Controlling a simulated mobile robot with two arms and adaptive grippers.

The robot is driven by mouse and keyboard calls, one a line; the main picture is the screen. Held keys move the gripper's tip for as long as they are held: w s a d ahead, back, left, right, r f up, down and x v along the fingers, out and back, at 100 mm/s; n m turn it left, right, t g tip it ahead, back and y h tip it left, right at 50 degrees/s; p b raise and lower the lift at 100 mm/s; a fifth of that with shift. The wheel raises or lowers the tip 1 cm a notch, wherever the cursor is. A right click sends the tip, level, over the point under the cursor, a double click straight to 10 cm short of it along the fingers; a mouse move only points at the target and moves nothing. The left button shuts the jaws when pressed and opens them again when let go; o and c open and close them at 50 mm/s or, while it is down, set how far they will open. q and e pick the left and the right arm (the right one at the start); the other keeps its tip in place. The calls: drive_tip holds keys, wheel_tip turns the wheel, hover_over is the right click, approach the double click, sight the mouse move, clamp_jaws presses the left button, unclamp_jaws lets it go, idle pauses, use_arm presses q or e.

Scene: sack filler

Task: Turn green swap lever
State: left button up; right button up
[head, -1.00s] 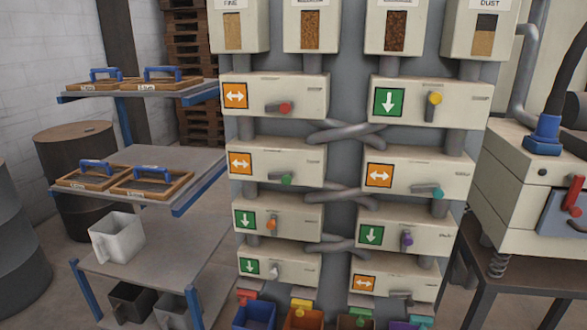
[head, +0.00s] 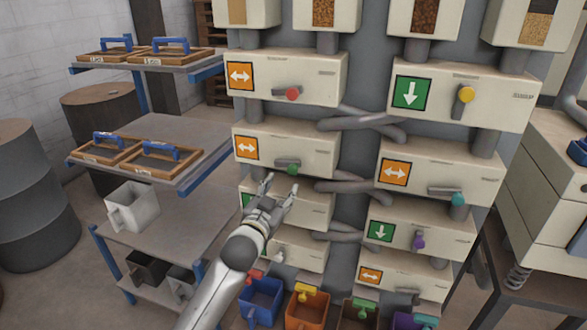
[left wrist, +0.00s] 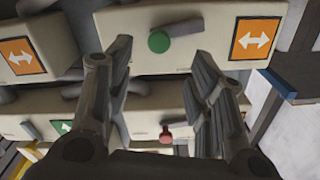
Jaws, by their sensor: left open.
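The green swap lever (head: 292,168) is on the second box down in the left column. Its arm lies roughly horizontal with the round green knob at the right end. That box bears an orange two-way arrow sign (head: 246,148). My left gripper (head: 279,187) is open and empty, just below and in front of the lever. In the left wrist view, which looks upside down, the green knob (left wrist: 158,42) shows between the spread fingers (left wrist: 161,56), apart from them. My right gripper is not in view.
The red lever (head: 292,93) is above and the teal lever (head: 457,198) to the right. My arm partly covers the third left box (head: 312,207) and hides its lever. Grey pipes (head: 365,122) cross between columns. Coloured bins (head: 262,300) stand below; a shelf rack (head: 165,235) is left.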

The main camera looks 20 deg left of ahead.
sight(291, 172)
use_arm(q)
drive_tip(key=w, duration=0.5)
drive_tip(key=w+p, duration=0.1)
drive_tip(key=w, duration=0.3)
drive_tip(key=shift+w+d, duration=0.2)
drive_tip(key=shift+w, duration=0.15)
drive_tip(key=shift+c, duration=0.5)
drive_tip(key=shift+f, duration=0.1)
clamp_jaws()
